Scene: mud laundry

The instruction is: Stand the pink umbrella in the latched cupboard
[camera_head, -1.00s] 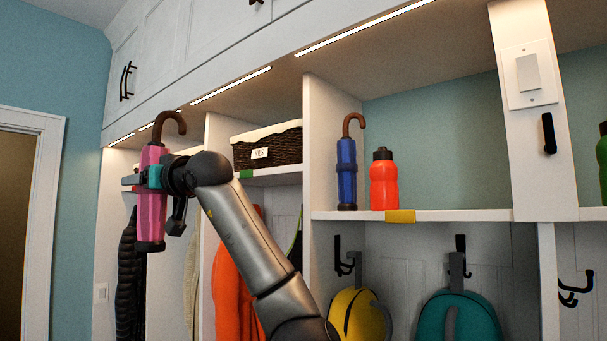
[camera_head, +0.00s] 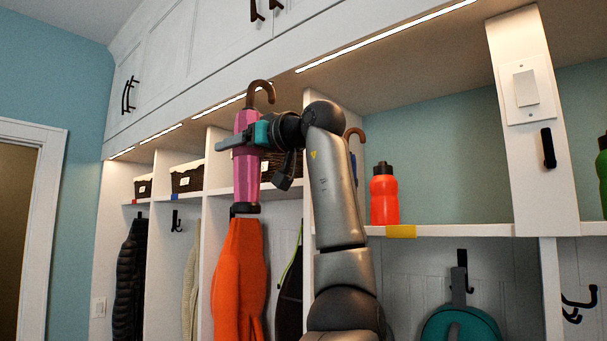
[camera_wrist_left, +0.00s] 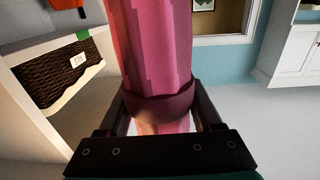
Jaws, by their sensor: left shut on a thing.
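The pink umbrella (camera_head: 246,165) is upright, with its brown hooked handle on top. My left gripper (camera_head: 240,139) is shut on its upper body and holds it in the air in front of the cubbies. In the left wrist view the umbrella (camera_wrist_left: 160,50) stands between the two fingers (camera_wrist_left: 163,118), with a dark band across it. White upper cupboards (camera_head: 205,45) with dark handles run along the top. I cannot tell which one is the latched cupboard, and no latch shows clearly. My right gripper is not in view.
An orange bottle (camera_head: 383,197) stands on the right shelf, beside a blue umbrella (camera_head: 353,160) mostly behind my arm. An orange coat (camera_head: 240,275) hangs below the held umbrella. Baskets (camera_head: 187,178) fill the left cubbies. A switch panel (camera_head: 526,83) is on the right post.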

